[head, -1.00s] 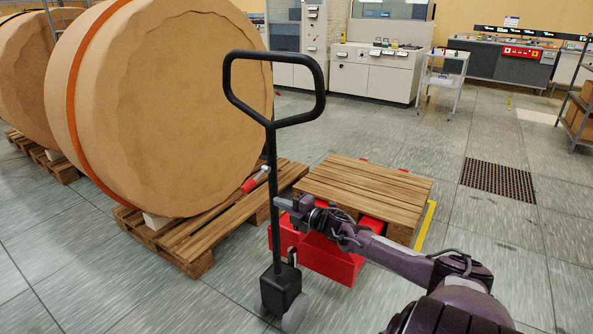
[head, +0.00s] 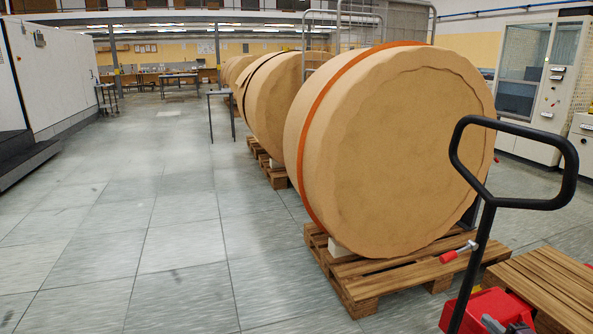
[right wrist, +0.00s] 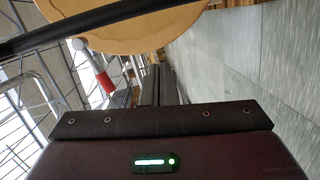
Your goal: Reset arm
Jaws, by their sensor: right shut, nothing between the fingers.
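My right gripper (right wrist: 158,85) shows in the right wrist view, its dark fingers shut together with nothing between them. In the head view only small grey bits of my right arm seem to show at the bottom right, in front of the red pallet jack body (head: 495,306). The jack's black loop handle (head: 562,172) stands upright at the right. A black bar (right wrist: 75,32), probably the jack's post, crosses the upper left of the right wrist view, apart from the fingers. My left gripper is in neither view now.
A large brown paper roll (head: 405,155) with an orange strap stands on a wooden pallet (head: 375,285). A red-and-white tool (head: 458,252) sticks out beside it. More rolls (head: 270,105) line up behind. An empty wooden pallet (head: 550,285) lies at right. The left floor (head: 140,240) is clear.

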